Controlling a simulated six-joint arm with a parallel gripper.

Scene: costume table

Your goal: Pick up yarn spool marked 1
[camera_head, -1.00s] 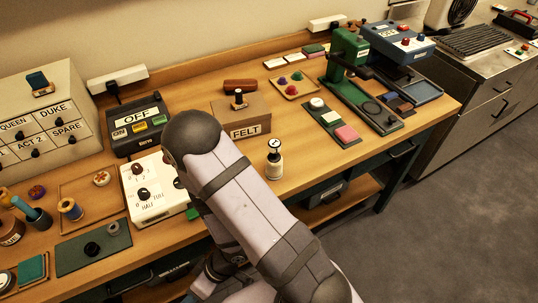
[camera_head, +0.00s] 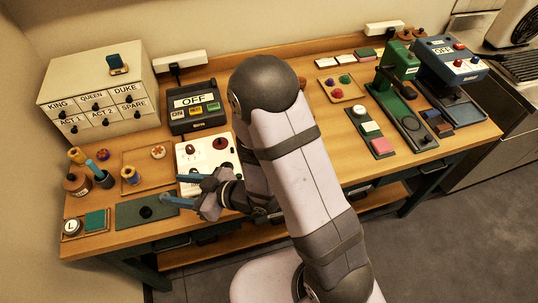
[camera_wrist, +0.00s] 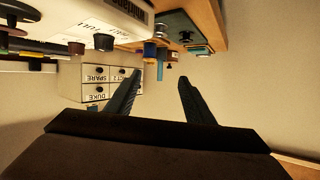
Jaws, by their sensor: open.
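A small spool (camera_head: 130,176) with a yellowish top and a dark bluish middle stands upright at the front left corner of a shallow wooden tray (camera_head: 128,157). A yellow spool (camera_head: 76,155) stands further back left, near the drawer cabinet. No number can be read on either, so I cannot tell which is marked 1. My gripper (camera_head: 171,189) is open and empty, right of the first spool and apart from it, above the front of the table. In the wrist view my gripper (camera_wrist: 160,76) shows two spread fingers with nothing between them.
A green mat (camera_head: 133,215) with a black knob lies in front. The white control box (camera_head: 197,158) is close behind my gripper. The labelled drawer cabinet (camera_head: 98,93) stands at the back left.

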